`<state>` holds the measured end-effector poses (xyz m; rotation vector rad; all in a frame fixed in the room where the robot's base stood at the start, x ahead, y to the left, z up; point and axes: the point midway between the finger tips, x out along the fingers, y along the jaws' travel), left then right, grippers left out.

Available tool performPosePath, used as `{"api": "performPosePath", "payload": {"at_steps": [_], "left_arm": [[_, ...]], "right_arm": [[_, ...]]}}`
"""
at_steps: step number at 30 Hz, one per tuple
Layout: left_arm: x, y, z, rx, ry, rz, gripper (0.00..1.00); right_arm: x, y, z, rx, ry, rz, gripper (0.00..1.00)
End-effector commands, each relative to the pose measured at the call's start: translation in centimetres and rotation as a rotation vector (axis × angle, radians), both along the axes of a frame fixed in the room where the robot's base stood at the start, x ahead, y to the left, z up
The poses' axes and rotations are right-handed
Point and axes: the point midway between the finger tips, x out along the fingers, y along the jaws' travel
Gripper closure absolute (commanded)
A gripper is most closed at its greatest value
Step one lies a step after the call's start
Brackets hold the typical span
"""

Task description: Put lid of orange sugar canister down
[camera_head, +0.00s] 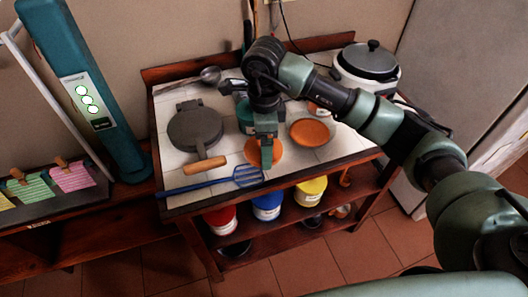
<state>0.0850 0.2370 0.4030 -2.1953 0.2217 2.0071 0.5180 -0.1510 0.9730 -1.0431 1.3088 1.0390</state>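My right gripper (266,158) points down over the front middle of the white-tiled worktop (220,185); its arm comes in from the right. A flat round orange piece (253,150), which looks like a lid, shows around its fingertips. I cannot tell whether the fingers grip it or whether it touches the tiles. A second round orange piece (309,132) with a raised rim lies to the right; I cannot tell which one is the sugar canister's lid. A teal container (244,112) is partly hidden behind the gripper. No orange canister body shows clearly. My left gripper is out of view.
A dark round press (195,130) with a wooden handle lies left on the worktop. A blue slotted spatula (205,186) lies along the front edge. A white cooker (366,68) stands back right. Red, blue and yellow canisters (267,206) stand on the shelf below.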

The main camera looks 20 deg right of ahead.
Motion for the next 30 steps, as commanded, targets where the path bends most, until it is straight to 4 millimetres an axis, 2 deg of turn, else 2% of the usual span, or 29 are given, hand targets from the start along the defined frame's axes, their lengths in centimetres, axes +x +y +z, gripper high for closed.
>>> {"api": "performPosePath", "payload": {"at_steps": [5,12,26,27,30], "left_arm": [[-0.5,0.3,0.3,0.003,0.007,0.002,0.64],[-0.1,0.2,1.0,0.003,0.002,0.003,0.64],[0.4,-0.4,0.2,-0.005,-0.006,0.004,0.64],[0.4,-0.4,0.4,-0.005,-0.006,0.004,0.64],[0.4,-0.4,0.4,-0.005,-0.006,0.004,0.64]], "right_arm": [[0.0,0.0,-1.2,0.0,0.001,-0.001,0.49],[-0.1,0.0,-4.5,0.0,0.002,0.0,0.49],[0.0,0.0,-5.4,0.0,-0.001,0.0,0.49],[0.0,0.0,-5.2,0.0,-0.001,0.0,0.0],[0.0,0.0,-5.2,0.0,-0.001,0.0,0.0]]}}
